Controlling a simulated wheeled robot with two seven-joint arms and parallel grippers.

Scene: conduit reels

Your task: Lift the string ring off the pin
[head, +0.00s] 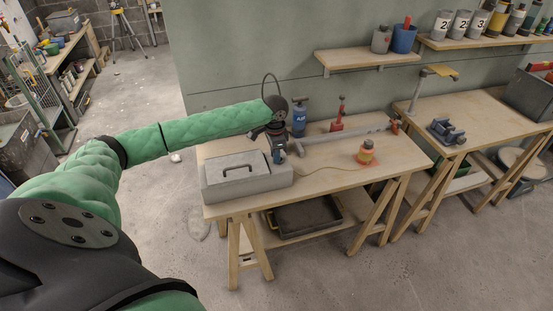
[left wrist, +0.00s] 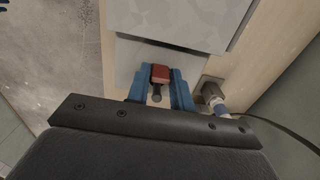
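My left gripper (left wrist: 160,76) is low over the left bench, just behind the right side of the grey toolbox (head: 230,186). In the left wrist view its two blue fingers stand apart, with a small red block (left wrist: 160,72) and a dark round-ended peg (left wrist: 156,97) between them. I cannot tell whether the fingers touch the block, or whether the peg is the pin. A thin string (head: 325,168) runs leftward over the bench from an orange reel (head: 366,153). Its left end is lost near the toolbox, and I cannot make out the ring. My right gripper is not in view.
A blue air bottle (head: 299,119), a red stand (head: 338,117) and a long grey bar (head: 345,134) lie or stand towards the back of the left bench (head: 400,158). A wall shelf (head: 360,58) hangs above. The front middle of the bench is mostly clear.

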